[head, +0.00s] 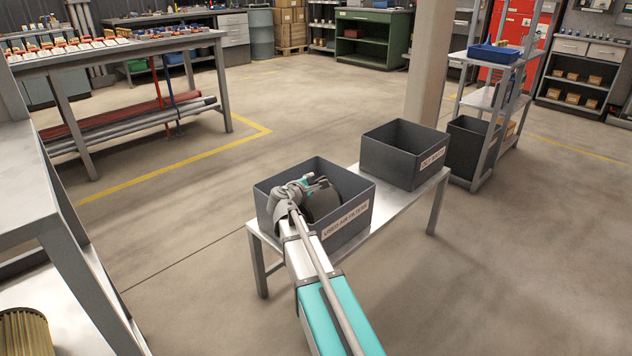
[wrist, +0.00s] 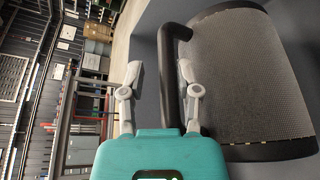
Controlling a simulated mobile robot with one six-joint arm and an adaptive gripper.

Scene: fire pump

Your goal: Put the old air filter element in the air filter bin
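The old air filter element (head: 324,204) is a dark grey cylinder inside the grey bin labelled as used air filters (head: 347,222). In the wrist view the element (wrist: 245,75) shows a mesh side, black end caps and a black bar handle (wrist: 168,95). My gripper (head: 318,183) is at the bin, over the element's left side. In the wrist view its fingers (wrist: 158,70) are spread. The handle lies between them, close to the right finger, with a clear gap to the left finger. The bottom of the element is hidden by the bin wall.
A second grey bin (head: 405,155), its label apparently oily waste, stands on the same metal bench (head: 395,205). A shelf rack (head: 490,110) stands behind it. Floor left of the bench is clear.

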